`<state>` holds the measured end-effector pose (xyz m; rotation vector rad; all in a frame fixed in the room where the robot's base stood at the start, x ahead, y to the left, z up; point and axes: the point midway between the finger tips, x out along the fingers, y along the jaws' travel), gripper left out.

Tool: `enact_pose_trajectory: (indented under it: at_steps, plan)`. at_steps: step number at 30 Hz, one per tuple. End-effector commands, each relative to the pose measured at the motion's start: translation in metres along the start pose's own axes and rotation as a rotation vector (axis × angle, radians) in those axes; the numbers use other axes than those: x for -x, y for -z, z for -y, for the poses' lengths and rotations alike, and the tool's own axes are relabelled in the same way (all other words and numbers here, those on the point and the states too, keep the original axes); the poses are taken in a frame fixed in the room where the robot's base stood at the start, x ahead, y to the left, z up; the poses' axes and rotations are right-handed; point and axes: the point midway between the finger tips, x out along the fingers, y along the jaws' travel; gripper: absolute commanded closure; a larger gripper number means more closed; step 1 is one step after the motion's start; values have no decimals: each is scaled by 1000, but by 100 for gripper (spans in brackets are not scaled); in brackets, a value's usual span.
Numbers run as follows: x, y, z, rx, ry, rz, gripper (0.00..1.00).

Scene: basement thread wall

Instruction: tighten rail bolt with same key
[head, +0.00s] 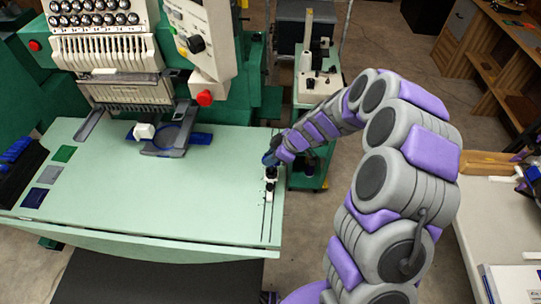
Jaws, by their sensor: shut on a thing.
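My gripper (271,158) is at the right edge of the pale green machine table, at the far end of my purple and grey arm. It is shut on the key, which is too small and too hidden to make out. Just below it in the picture, a small white and black clamp block (270,174) sits on a narrow rail (267,218) that runs along the table's right side. The gripper is over or against this block; I cannot tell if they touch. The rail bolt is not distinguishable, and I cannot see whether the key is seated on it.
A green and white embroidery machine (120,55) stands over the table (170,195), with a blue hoop (172,136) under its head. Colored swatches (48,174) lie at left. A green cart (307,170) stands behind my arm. A white bench (490,225) is at right.

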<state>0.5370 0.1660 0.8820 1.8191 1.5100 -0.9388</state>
Motion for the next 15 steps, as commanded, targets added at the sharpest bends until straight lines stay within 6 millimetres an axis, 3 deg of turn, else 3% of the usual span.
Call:
enact_pose_trajectory:
  at_steps: [15]
  plan:
    - [-8, -5, 0, 0, 2, 0, 100]
